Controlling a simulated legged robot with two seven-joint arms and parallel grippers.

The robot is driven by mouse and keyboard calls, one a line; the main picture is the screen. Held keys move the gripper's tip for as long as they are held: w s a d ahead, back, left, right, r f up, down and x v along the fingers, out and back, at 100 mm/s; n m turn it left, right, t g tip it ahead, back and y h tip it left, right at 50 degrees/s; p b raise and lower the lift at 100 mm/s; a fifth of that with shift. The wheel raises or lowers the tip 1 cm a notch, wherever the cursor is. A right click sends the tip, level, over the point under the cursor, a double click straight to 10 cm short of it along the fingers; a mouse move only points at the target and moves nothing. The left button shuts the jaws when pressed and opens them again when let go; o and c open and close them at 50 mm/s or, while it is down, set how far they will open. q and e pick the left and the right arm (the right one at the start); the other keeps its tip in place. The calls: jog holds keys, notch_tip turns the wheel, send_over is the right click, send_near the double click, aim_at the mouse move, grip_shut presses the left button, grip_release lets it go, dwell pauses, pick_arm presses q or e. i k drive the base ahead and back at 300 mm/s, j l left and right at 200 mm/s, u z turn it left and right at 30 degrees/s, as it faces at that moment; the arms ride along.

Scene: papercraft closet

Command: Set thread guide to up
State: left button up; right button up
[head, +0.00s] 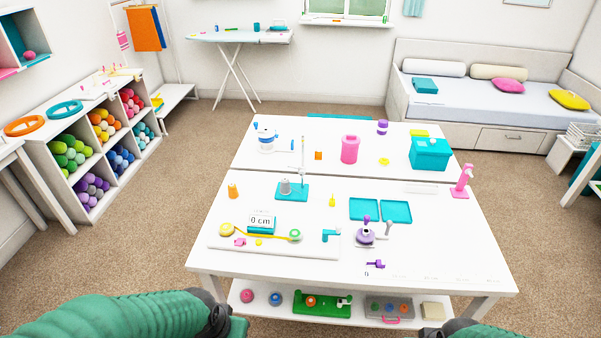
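A teal base (291,196) stands on the near half of the white table, left of centre. It carries a grey spool or cone (285,187) and a thin upright rod (303,160) with a small light top, which may be the thread guide; its exact setting is too small to tell. A purple device (365,236) with a grey knobbed lever (388,229) stands farther right. My two green arms show at the bottom edge, in front of the table, and their fingers are out of the picture. Neither arm touches anything on the table.
The white table (460,262) fills the middle. A white board with a yellow tape and a "0 cm" display (262,220) lies near its front left. Two teal trays (396,212), a teal box (430,154) and a pink stand (462,181) are to the right. A lower shelf holds several items.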

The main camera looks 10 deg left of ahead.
aim_at(299, 168)
jog(key=i+l+u, duration=0.2)
jog(key=i, duration=0.35)
jog(key=i+l+u, duration=0.25)
jog(key=i, duration=0.3)
jog(key=i+j, duration=0.05)
jog(key=j, duration=0.05)
